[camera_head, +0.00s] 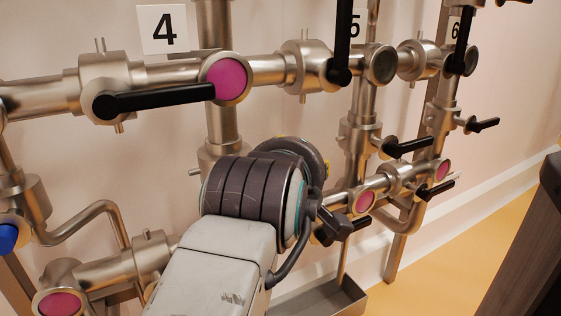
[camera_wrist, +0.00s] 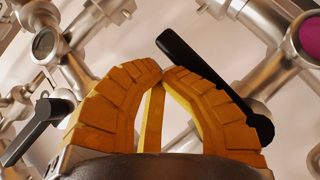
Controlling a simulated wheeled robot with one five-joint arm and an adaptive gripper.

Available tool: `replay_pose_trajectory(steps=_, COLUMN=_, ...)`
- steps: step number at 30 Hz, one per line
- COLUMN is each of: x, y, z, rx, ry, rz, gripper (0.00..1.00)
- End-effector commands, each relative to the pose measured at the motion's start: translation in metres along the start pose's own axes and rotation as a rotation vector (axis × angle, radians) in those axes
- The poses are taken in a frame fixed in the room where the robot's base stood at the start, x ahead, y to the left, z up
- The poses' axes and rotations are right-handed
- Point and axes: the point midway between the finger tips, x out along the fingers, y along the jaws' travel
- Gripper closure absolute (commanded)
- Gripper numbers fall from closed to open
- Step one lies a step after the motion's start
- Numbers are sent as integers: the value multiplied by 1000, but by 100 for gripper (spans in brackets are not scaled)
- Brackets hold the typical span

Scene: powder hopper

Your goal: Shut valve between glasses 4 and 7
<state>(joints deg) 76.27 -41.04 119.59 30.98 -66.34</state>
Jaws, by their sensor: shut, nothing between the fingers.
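Glass 4, a pink round window (camera_head: 229,79), sits below the number 4 plate (camera_head: 164,29) in the head view. The vertical pipe below it (camera_head: 221,122) runs down behind my arm, which hides most of the valve there and its lever. Glass 7 cannot be made out. My gripper (camera_wrist: 163,72) shows in the wrist view with its yellow fingers closed together and empty. A black lever (camera_wrist: 190,55) slants behind the right finger; I cannot tell whether they touch. A pink glass (camera_wrist: 311,36) is at the upper right there.
A black lever (camera_head: 155,100) lies nearly level left of glass 4. Other pipes and levers (camera_head: 408,147) stand to the right. A grey glass (camera_wrist: 44,43) and another black lever (camera_wrist: 38,128) are left in the wrist view.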

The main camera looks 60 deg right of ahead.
Motion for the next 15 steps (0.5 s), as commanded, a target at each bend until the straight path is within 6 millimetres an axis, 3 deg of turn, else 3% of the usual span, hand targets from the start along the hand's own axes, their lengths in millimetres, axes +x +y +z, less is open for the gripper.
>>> replay_pose_trajectory(steps=1, x=8, y=-19, z=8, rx=0, ry=-24, rz=-56, gripper=100)
replay_pose_trajectory(steps=7, x=1, y=-18, z=8, rx=0, ry=-22, rz=-52, gripper=100)
replay_pose_trajectory(steps=15, x=-40, y=-11, z=5, rx=0, ry=-12, rz=-29, gripper=100)
